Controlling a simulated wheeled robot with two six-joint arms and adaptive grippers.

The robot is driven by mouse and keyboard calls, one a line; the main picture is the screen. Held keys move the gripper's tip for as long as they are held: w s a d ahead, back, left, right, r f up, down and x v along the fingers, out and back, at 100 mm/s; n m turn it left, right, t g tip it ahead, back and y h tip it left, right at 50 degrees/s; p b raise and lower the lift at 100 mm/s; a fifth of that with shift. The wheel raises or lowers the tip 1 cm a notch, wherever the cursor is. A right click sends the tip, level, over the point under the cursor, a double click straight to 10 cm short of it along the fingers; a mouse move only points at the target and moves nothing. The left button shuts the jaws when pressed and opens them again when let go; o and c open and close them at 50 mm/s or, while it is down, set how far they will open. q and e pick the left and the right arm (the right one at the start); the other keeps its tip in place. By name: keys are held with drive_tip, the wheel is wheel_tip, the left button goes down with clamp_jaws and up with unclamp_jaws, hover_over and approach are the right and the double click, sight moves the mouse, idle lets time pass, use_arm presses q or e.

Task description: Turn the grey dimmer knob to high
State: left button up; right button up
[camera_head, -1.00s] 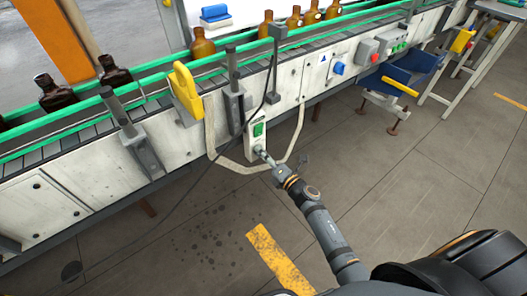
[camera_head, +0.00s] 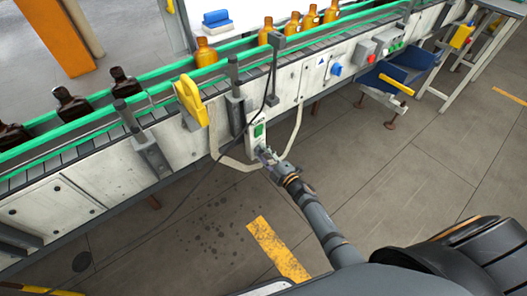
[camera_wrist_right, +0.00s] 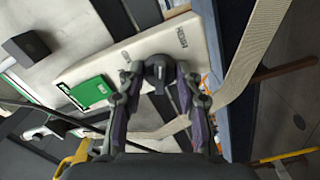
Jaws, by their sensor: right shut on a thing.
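The grey dimmer knob (camera_wrist_right: 157,70) sits on a white control box (camera_wrist_right: 100,64), which also carries a green panel (camera_wrist_right: 88,92). The box reads "HIGH" near the knob's upper right in the right wrist view; a smaller label to its left is hard to read. In the head view the box (camera_head: 252,138) hangs below the conveyor's front. My right gripper (camera_wrist_right: 157,76) is shut on the knob, one finger on each side. It also shows at the box's lower end in the head view (camera_head: 266,156). The knob's pointer setting is unclear. My left gripper is out of view.
The conveyor (camera_head: 95,155) carries brown bottles between green rails (camera_head: 160,88). A yellow handle (camera_head: 190,98), a pale hanging strap (camera_head: 235,164) and a dark cable are close to the box. A blue bin (camera_head: 393,76) stands right. Floor below is open.

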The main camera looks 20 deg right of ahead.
drive_tip(key=shift+m, duration=0.5)
drive_tip(key=shift+p, duration=0.3)
drive_tip(key=o, duration=1.1)
drive_tip(key=shift+o, duration=0.2)
drive_tip(key=shift+s, duration=0.1)
drive_tip(key=v, duration=1.2)
